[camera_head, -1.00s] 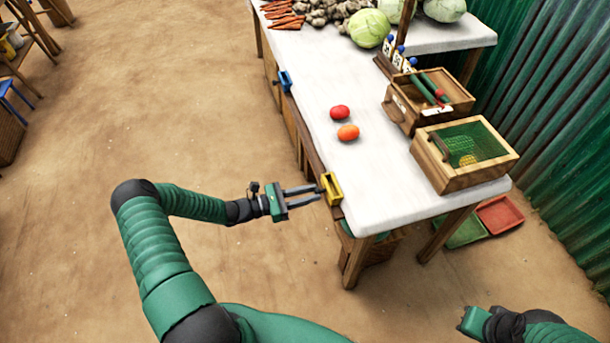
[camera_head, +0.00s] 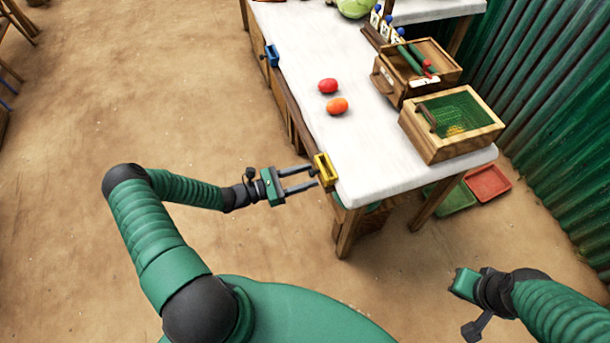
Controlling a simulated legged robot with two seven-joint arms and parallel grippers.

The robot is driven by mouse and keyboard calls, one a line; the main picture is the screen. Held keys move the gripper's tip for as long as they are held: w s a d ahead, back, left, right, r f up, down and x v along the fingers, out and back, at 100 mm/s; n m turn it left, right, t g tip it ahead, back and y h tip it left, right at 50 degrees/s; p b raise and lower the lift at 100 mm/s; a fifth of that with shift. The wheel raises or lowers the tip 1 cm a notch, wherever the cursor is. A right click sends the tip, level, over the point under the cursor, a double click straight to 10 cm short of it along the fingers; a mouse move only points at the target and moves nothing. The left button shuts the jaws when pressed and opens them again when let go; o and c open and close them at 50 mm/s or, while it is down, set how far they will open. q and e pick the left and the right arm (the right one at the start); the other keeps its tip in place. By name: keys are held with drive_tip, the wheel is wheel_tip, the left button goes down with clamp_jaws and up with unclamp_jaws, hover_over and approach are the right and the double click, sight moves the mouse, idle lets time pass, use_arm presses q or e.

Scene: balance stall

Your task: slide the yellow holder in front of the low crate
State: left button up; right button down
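The yellow holder (camera_head: 326,171) sits on the left edge of the white table, near its front corner. My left gripper (camera_head: 312,176) is open, its two fingers apart and pointing right, with the tips right at the holder's left side. I cannot tell whether they touch it. A wooden crate with green mesh (camera_head: 439,151) stands on the right of the table, and a second wooden crate with long green vegetables (camera_head: 391,86) stands behind it. Which is the low one is not clear. My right gripper (camera_head: 466,284) is at the lower right, off the table; its fingers cannot be made out.
A red tomato (camera_head: 328,86) and an orange one (camera_head: 337,106) lie on the white table (camera_head: 375,165). A blue holder (camera_head: 272,55) is farther along the left edge. The tabletop between yellow holder and mesh crate is clear. Red and green trays (camera_head: 488,183) lie below.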

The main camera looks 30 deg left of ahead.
use_arm(q)
drive_tip(key=shift+a, duration=0.1)
drive_tip(key=shift+s+a, duration=0.1)
drive_tip(key=shift+a, duration=0.05)
drive_tip(key=v, duration=1.6)
drive_tip(key=shift+s, duration=0.25)
drive_tip(key=shift+a+f, duration=0.1)
